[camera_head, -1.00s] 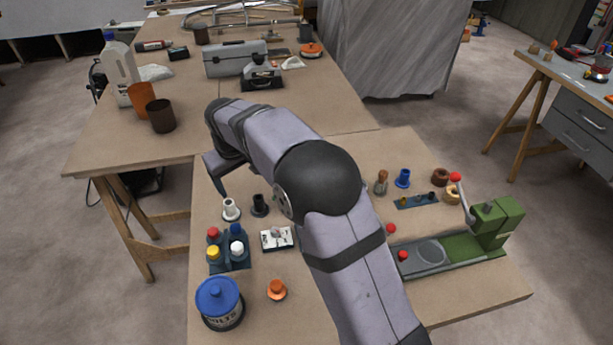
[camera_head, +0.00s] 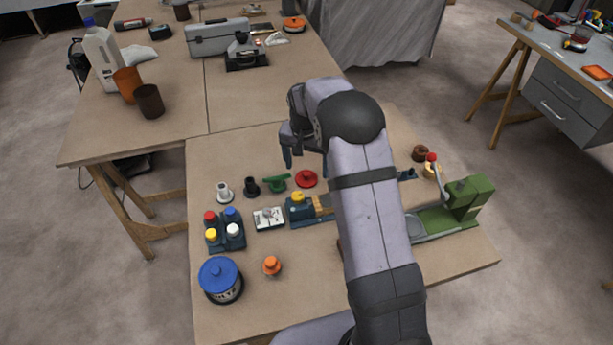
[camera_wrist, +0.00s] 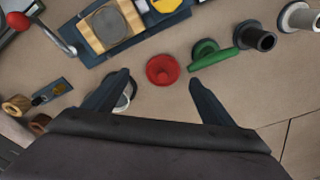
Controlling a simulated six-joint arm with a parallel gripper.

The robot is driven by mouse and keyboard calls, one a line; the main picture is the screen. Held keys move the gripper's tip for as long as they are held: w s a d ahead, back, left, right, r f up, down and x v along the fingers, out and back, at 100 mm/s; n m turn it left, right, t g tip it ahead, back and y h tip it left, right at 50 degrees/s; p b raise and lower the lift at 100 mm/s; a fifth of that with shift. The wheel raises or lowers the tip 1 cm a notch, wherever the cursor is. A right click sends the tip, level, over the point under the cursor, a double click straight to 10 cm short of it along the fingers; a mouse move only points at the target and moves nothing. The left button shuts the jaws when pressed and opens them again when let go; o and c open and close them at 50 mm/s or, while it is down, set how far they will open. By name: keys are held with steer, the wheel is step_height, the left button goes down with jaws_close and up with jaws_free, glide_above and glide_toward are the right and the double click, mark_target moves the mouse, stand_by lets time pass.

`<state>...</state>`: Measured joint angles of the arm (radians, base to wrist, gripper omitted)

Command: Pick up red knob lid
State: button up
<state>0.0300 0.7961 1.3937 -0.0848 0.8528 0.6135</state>
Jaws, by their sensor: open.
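The red knob lid (camera_head: 306,179) is a round red disc with a small knob on top. It lies on the table, just right of a green tool. In the wrist view, the red knob lid (camera_wrist: 162,69) sits ahead of my fingers, near the line between them. My gripper (camera_head: 302,162) is above the table just behind the lid, in the head view. In the wrist view my gripper (camera_wrist: 157,82) has its two dark fingers wide apart with nothing between the tips. The lid shows no contact with them.
A green tool (camera_head: 276,182) lies close beside the lid. Black (camera_head: 252,188) and white (camera_head: 224,193) flanged pieces stand farther left. A blue fixture (camera_head: 300,211) with a yellow knob is in front. A ring-like item (camera_wrist: 126,97) is partly hidden by one finger.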

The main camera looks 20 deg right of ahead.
mark_target(306, 174)
steer(key=shift+w+d+f+p, duration=0.1)
steer(key=shift+w+f+p, duration=0.2)
steer(key=shift+f, duration=0.55)
steer(key=shift+w+a+f+p, duration=0.15)
steer(key=shift+f+p, duration=0.3)
steer(key=shift+f, duration=0.4)
steer(key=shift+w+d+f+p, duration=0.15)
steer(key=shift+w+f+p, duration=0.15)
steer(key=shift+f, duration=0.55)
steer(key=shift+s, duration=0.1)
steer(key=c, duration=1.1)
